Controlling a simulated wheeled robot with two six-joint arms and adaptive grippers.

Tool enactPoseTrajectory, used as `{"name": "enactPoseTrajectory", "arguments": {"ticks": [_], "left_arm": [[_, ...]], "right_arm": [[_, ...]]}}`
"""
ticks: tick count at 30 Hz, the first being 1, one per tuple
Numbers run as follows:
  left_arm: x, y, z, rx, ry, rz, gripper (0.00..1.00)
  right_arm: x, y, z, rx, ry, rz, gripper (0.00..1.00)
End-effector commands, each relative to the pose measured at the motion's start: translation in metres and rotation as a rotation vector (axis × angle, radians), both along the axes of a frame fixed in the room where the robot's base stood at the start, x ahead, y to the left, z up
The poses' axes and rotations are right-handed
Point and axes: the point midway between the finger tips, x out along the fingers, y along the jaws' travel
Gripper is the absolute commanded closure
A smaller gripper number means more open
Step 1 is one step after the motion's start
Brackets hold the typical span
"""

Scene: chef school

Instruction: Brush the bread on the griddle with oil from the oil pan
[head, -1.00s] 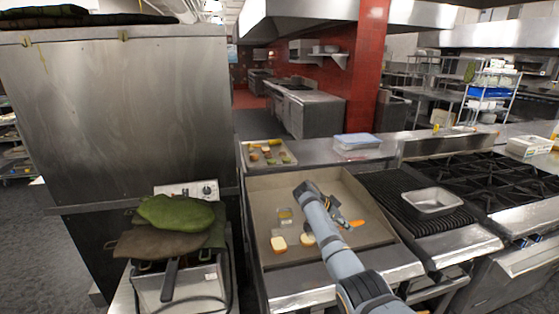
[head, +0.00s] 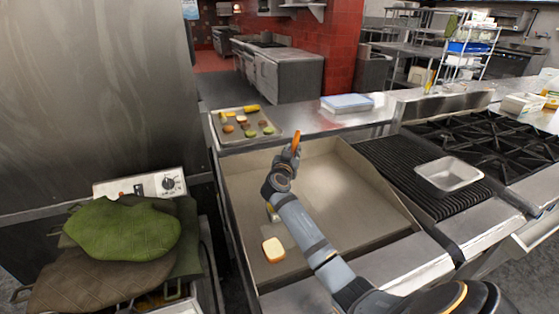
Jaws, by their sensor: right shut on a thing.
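The bread slice (head: 273,250) lies pale side up near the front left of the griddle (head: 325,195). My right gripper (head: 288,160) is above the griddle's left part, behind the bread. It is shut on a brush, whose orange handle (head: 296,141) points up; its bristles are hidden. My arm covers part of the griddle to the right of the bread. My left gripper is not in view.
A tray of food pieces (head: 225,138) sits behind the griddle, with a blue-lidded container (head: 347,103) to its right. An empty metal pan (head: 449,174) stands on the grill at right. Green mitts (head: 122,238) lie at left. The griddle's right half is clear.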

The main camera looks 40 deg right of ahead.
Motion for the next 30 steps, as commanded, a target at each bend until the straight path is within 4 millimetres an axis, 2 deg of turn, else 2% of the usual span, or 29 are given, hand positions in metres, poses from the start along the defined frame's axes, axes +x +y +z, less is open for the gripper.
{"name": "enactPoseTrajectory", "arguments": {"ticks": [1,3,6,8,14,24,30], "left_arm": [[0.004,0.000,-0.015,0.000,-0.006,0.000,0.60],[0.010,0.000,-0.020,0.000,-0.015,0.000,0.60],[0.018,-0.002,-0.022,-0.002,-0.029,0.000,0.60],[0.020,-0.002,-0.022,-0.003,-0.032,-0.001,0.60],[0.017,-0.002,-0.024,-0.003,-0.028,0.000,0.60],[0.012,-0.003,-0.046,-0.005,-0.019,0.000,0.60],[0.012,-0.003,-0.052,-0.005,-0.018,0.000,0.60]], "right_arm": [[-0.005,0.016,0.000,-0.053,-0.054,0.083,1.00],[-0.011,0.038,0.014,-0.102,-0.127,0.177,1.00],[-0.017,0.058,0.027,-0.133,-0.186,0.248,1.00],[-0.018,0.063,0.032,-0.141,-0.203,0.266,1.00],[-0.019,0.065,0.030,-0.143,-0.209,0.273,1.00],[-0.018,0.065,-0.010,-0.141,-0.206,0.272,1.00],[-0.018,0.065,-0.024,-0.141,-0.207,0.271,1.00]]}}
